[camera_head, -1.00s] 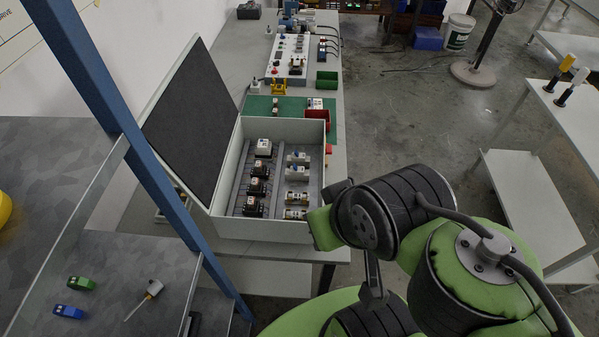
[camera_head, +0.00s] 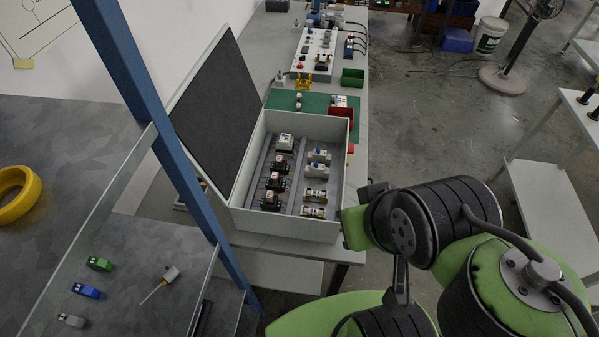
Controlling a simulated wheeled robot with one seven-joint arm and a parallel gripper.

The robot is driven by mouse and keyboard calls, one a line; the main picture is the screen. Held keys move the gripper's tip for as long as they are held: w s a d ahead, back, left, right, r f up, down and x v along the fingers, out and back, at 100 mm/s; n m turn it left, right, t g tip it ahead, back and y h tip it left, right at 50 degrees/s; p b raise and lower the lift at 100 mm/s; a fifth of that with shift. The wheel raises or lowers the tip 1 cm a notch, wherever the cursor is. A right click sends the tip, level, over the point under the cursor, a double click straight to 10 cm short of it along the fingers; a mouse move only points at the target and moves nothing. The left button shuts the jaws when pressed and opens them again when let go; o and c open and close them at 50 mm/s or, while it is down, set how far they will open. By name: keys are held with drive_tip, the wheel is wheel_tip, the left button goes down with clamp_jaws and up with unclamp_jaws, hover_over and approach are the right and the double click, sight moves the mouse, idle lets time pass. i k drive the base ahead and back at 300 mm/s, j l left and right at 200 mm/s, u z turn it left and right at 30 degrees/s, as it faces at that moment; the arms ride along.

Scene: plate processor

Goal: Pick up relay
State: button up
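An open grey box (camera_head: 290,226) stands on the workbench with its dark-lined lid raised on the left. Inside, a left row holds a white module (camera_head: 285,142) and several black-and-white modules (camera_head: 276,181). A right row holds pale modules with blue parts (camera_head: 317,170) and lower ones with brass-coloured parts (camera_head: 315,196). I cannot tell from their looks which of these is the relay. My arm is at the right of the box, its green and black links overlapping the box's lower right corner from this view. My gripper's fingers cannot be made out, nor anything held.
A blue post (camera_head: 165,145) and a shelf with small green (camera_head: 99,264) and blue (camera_head: 86,291) parts stand in the left foreground. A red bin (camera_head: 341,117) and green bin (camera_head: 352,77) lie behind the box.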

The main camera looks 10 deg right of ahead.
sight(275, 177)
drive_tip(key=l+u, duration=0.3)
drive_tip(key=l, duration=0.15)
drive_tip(key=k+l+u, duration=0.15)
drive_tip(key=l+u, duration=0.45)
drive_tip(key=l, duration=0.2)
drive_tip(key=k+l+u, duration=0.15)
drive_tip(key=l+u, duration=0.15)
drive_tip(key=l, duration=0.2)
drive_tip(key=k+l+u, duration=0.1)
drive_tip(key=l+u, duration=0.25)
drive_tip(key=i+l+u, duration=0.2)
drive_tip(key=l+u, duration=0.15)
drive_tip(key=i+l+u, duration=0.15)
drive_tip(key=l+u, duration=0.95)
drive_tip(key=l, duration=0.25)
drive_tip(key=i, duration=0.05)
